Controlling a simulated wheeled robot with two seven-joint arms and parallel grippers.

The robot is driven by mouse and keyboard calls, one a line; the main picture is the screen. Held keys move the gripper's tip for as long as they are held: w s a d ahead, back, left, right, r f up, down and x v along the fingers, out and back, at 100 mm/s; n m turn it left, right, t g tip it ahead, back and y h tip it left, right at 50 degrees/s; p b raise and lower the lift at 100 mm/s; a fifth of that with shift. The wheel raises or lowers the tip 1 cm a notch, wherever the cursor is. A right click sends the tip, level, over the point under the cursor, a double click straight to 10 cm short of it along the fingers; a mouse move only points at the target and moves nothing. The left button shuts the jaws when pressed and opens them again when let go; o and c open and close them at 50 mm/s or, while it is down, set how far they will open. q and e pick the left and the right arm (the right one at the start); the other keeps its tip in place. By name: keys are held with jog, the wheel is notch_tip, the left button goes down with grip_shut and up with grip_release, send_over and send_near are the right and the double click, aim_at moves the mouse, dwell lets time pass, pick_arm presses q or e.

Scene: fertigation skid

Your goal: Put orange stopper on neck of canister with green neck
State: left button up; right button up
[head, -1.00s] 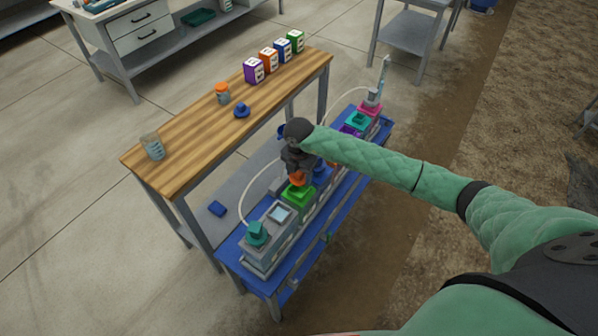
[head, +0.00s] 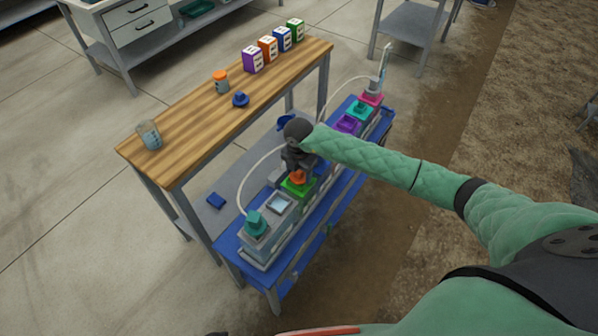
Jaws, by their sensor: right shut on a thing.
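The orange stopper (head: 298,177) is in my right gripper (head: 297,170), low over the canister with the green neck (head: 297,188). The stopper appears at or just above the green neck; I cannot tell whether it is seated. My right gripper is shut on the stopper, and its dark wrist hides part of it from above. The canister stands in a row on the blue skid (head: 229,245). My left gripper is not in view.
Other canisters in the row have a teal stopper (head: 255,223), a purple top (head: 347,124) and a pink top (head: 371,98). A wooden bench (head: 190,125) behind holds a blue stopper (head: 240,100), a glass beaker (head: 149,135), an orange-lidded jar (head: 221,82) and several coloured boxes.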

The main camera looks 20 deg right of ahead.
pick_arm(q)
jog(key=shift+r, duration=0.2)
pick_arm(e)
jog(key=shift+f, duration=0.1)
jog(key=o, duration=1)
jog(key=shift+r, duration=0.25)
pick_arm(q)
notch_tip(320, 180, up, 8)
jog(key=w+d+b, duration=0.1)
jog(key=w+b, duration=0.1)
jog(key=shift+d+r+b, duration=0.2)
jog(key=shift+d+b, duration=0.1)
pick_arm(e)
notch_tip(320, 180, up, 7)
jog(key=shift+r, duration=0.2)
